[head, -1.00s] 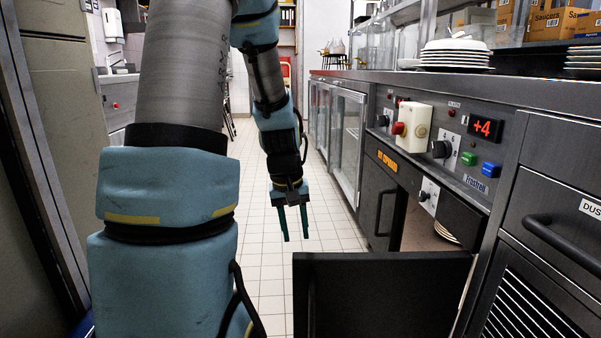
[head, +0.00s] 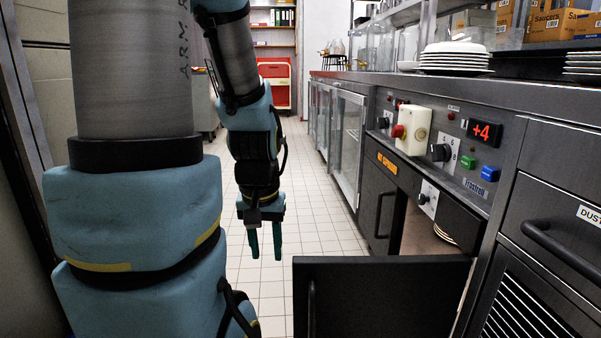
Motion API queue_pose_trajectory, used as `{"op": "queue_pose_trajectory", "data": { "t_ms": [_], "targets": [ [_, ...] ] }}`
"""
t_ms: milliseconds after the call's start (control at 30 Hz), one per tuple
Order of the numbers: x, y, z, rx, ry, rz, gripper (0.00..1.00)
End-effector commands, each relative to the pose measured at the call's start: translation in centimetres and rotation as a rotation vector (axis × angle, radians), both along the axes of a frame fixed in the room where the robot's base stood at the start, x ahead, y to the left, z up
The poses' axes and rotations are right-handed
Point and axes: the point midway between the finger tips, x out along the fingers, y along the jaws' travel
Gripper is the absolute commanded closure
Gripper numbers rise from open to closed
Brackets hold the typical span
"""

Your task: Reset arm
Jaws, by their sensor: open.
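My gripper (head: 265,245) hangs over the tiled aisle floor with its two teal fingers pointing down. The fingers are apart and nothing is between them. My arm fills the left of the head view, with its forearm reaching down in front of the aisle. The gripper is left of the open cabinet door and apart from it.
An open black door (head: 385,300) juts into the aisle, with plates (head: 444,234) inside the cabinet. The counter (head: 470,88) carries a plate stack (head: 455,58). Its front has a red knob (head: 398,131) and several buttons. Tiled floor (head: 315,215) is clear ahead.

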Motion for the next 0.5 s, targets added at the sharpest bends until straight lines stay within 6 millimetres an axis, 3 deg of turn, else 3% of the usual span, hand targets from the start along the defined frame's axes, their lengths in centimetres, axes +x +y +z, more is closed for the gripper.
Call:
{"op": "queue_pose_trajectory", "data": {
  "t_ms": [33, 300, 500],
  "targets": [
    [0.0, 0.0, 1.3, 0.000, 0.000, 0.000, 0.58],
    [0.0, 0.0, 5.8, 0.000, 0.000, 0.000, 0.58],
    [0.0, 0.0, 12.1, 0.000, -0.001, 0.000, 0.58]
  ]
}}
